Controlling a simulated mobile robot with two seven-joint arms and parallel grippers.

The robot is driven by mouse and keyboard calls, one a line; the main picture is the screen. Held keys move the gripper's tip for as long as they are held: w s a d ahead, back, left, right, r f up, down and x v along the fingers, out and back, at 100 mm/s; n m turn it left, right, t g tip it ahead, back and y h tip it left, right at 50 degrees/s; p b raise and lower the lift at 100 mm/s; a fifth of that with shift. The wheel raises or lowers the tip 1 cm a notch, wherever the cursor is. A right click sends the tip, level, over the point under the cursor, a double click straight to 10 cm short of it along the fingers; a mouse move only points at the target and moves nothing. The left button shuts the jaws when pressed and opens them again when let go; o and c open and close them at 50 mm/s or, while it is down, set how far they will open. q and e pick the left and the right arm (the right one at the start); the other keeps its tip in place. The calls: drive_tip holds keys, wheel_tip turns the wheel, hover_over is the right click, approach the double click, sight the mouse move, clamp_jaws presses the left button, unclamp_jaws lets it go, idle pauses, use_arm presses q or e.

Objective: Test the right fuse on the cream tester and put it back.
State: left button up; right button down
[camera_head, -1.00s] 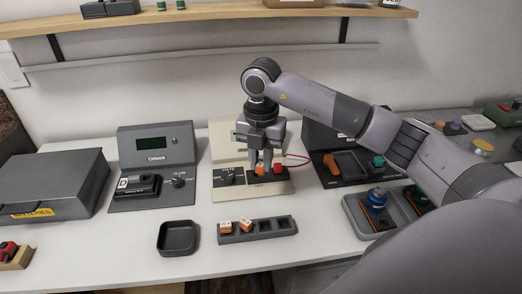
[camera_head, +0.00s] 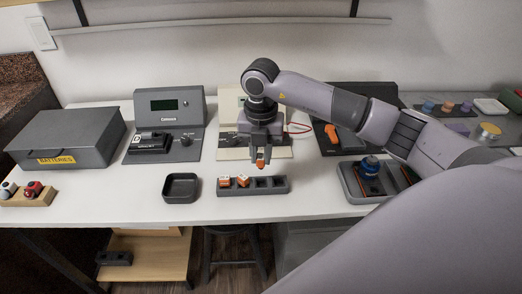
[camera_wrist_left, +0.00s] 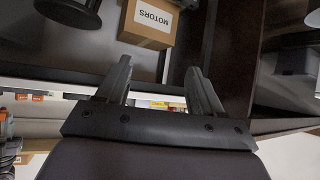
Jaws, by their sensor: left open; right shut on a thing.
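The cream tester (camera_head: 231,98) stands at the back middle, largely hidden behind my right gripper. My right gripper (camera_head: 260,161) points down in the head view and is shut on an orange fuse (camera_head: 260,167). The fuse is in front of the tester and appears just above the back edge of the dark fuse rack (camera_head: 253,190). Two orange-and-white fuses (camera_head: 224,182) (camera_head: 242,181) sit in the rack's left slots; its two right slots look empty. My left gripper (camera_wrist_left: 160,80) is open and empty in the left wrist view, and is not in the head view.
An empty dark tray (camera_head: 181,199) lies left of the rack. A grey tester (camera_head: 168,100) and a batteries box (camera_head: 65,138) stand further left. A grey tray with a blue-topped part (camera_head: 370,163) is at right. The left wrist view shows a MOTORS box (camera_wrist_left: 150,22).

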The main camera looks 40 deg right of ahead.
sight(261, 168)
wheel_tip(261, 168, down, 3)
drive_tip(key=shift+f+b, duration=0.2)
drive_tip(key=shift+b, duration=1.05)
drive_tip(key=shift+f+b, duration=0.3)
drive_tip(key=shift+f, duration=0.4)
drive_tip(key=shift+f+b, duration=0.35)
drive_tip(key=shift+f, duration=0.65)
idle(1.6)
drive_tip(key=c, duration=0.6)
unclamp_jaws()
drive_tip(key=shift+c, duration=0.2)
drive_tip(key=shift+r, duration=0.15)
